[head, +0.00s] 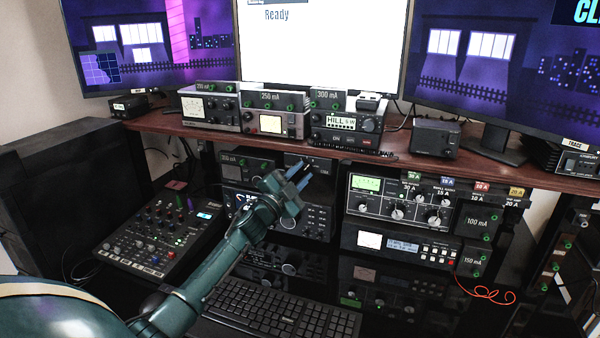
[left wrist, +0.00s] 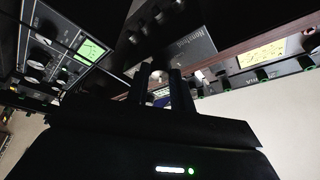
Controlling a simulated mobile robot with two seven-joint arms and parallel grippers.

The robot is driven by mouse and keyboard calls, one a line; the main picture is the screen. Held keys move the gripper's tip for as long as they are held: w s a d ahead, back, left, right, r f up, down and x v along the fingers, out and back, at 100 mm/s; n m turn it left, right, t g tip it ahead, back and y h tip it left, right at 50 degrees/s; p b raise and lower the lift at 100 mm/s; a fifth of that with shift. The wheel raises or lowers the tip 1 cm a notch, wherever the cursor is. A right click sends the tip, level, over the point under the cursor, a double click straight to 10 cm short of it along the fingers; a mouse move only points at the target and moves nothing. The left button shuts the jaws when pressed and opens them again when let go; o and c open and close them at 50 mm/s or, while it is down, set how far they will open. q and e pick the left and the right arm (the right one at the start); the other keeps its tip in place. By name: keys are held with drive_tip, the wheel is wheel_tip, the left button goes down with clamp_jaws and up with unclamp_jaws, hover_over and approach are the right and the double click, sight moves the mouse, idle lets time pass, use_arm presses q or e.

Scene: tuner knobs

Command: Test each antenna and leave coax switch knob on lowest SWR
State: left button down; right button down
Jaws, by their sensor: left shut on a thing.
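My left gripper (head: 296,180) reaches up to the front of a dark box (head: 318,166) hung under the wooden shelf. It is shut on a knob there, which the fingers hide in the head view. In the left wrist view the two fingers (left wrist: 158,78) stand either side of a pale round knob (left wrist: 159,93), below the dark box face with white lettering (left wrist: 190,50). The knob's pointer position is not readable. A tuner (head: 397,212) with a lit green meter (head: 367,184) stands to the right; its needle is too small to read. My right gripper is not in view.
Radios with meters line the shelf (head: 205,132), several tagged in mA. The centre monitor (head: 320,45) reads "Ready". A mixer (head: 160,238) and keyboard (head: 280,310) lie on the desk. A red wire (head: 485,293) hangs at right.

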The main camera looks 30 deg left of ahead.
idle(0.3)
use_arm(q)
drive_tip(key=c, duration=1.2)
unclamp_jaws()
drive_tip(key=shift+s, duration=0.1)
drive_tip(key=b+v, duration=0.1)
drive_tip(key=v, duration=1.2)
drive_tip(key=shift+a, duration=0.1)
